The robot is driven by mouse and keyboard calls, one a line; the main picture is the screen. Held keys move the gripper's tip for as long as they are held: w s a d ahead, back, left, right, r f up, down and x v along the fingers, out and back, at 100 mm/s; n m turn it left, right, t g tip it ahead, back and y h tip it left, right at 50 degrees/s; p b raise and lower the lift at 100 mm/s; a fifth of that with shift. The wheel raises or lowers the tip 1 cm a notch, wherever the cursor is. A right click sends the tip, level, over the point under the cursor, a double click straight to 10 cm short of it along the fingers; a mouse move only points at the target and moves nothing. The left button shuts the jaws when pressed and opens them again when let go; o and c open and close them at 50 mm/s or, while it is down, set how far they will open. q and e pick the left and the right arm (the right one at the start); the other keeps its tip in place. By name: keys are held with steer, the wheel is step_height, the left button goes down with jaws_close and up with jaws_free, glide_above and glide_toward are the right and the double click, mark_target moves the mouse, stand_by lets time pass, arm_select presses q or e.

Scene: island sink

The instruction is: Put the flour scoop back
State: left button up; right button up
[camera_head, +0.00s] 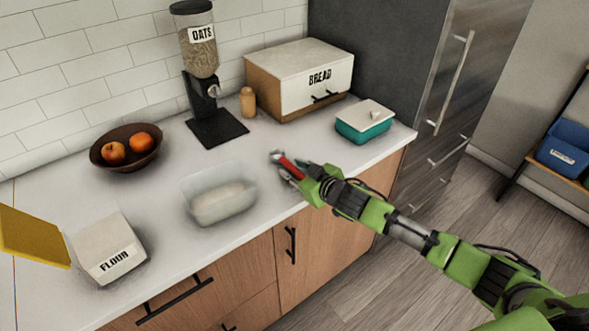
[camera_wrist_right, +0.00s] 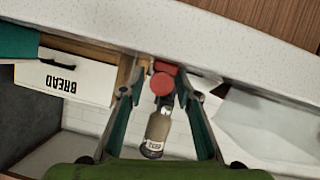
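My right gripper (camera_head: 290,168) is over the counter's front edge, right of the translucent tub (camera_head: 240,196). It appears shut on the red handle of a scoop (camera_head: 289,166), with a small grey part showing beyond the fingers. In the right wrist view, the red handle (camera_wrist_right: 162,84) sits between the two fingertips of the gripper (camera_wrist_right: 161,80); the scoop's bowl is mostly hidden. The tub holds a pale, white content that looks like flour. A white bag labelled FLOUR (camera_head: 105,250) stands left of the tub. My left gripper is not in view.
Behind are a fruit bowl (camera_head: 127,160), an oats dispenser (camera_head: 199,60), a small wooden shaker (camera_head: 248,102) and a bread box (camera_head: 300,80). A teal box (camera_head: 365,123) stands at the right end. A yellow panel (camera_head: 33,238) is at far left. Counter between tub and dispenser is clear.

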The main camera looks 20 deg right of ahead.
steer(key=shift+r, duration=0.25)
steer(key=shift+s, duration=0.25)
steer(key=b+v, duration=0.1)
steer(key=v, duration=1)
steer(key=shift+s+r, duration=0.2)
